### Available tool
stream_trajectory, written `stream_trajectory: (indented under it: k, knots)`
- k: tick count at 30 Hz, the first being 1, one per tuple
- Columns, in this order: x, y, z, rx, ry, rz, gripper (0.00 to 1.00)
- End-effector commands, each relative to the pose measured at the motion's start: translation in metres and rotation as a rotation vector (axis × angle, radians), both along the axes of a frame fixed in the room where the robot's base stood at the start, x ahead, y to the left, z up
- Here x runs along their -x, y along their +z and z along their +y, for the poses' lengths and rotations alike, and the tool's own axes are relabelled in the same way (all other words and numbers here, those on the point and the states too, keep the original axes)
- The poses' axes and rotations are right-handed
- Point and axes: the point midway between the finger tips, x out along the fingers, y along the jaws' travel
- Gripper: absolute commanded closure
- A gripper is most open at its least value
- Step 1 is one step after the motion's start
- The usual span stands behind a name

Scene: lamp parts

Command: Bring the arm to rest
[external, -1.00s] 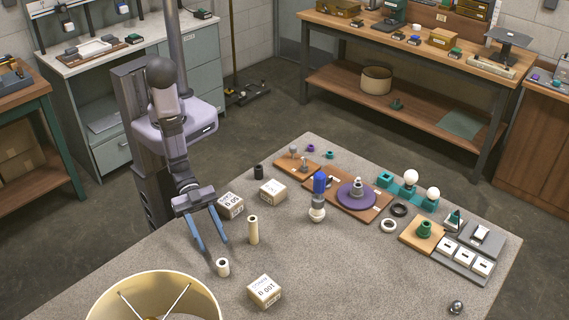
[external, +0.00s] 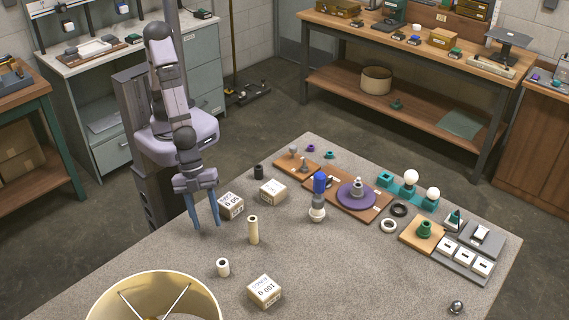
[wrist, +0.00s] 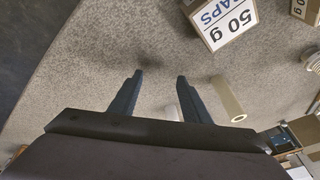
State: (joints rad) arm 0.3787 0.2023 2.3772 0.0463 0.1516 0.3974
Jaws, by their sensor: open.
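My gripper (external: 207,228) is open and empty. Its two blue fingers point down over the left edge area of the grey speckled table (external: 330,270), to the left of a box marked 50 g (external: 231,206) and a tall cream tube (external: 253,230). The 50 g box (wrist: 222,22) and the cream tube (wrist: 228,100) are to the right there. I cannot tell exactly how high the fingertips are above the table.
A short white cylinder (external: 223,267), another box (external: 264,291) and a large lampshade (external: 150,284) stand nearer the camera.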

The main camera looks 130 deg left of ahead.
Motion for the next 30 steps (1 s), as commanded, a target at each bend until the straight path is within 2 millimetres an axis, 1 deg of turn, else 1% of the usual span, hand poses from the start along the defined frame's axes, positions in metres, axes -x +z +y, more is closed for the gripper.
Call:
stream_trajectory:
  k: [1,5,7,8,9,12,15,18,21,24,30]
  knots:
    - [0.008,0.003,0.008,-0.032,-0.023,0.028,0.57]
    - [0.032,0.014,0.031,-0.113,-0.068,0.114,0.57]
    - [0.047,0.026,0.049,-0.138,-0.036,0.168,0.57]
    - [0.055,0.033,0.060,-0.135,0.017,0.197,0.57]
    - [0.065,0.042,0.075,-0.122,0.106,0.231,0.57]
    - [0.088,0.057,0.103,-0.073,0.346,0.298,0.57]
    - [0.110,0.068,0.123,-0.030,0.555,0.356,0.57]
    - [0.127,0.074,0.135,0.000,0.704,0.394,0.57]
    - [0.136,0.076,0.139,0.017,0.785,0.416,0.57]
    - [0.139,0.075,0.141,0.023,0.812,0.424,0.57]
    - [0.139,0.075,0.141,0.023,0.814,0.424,0.57]
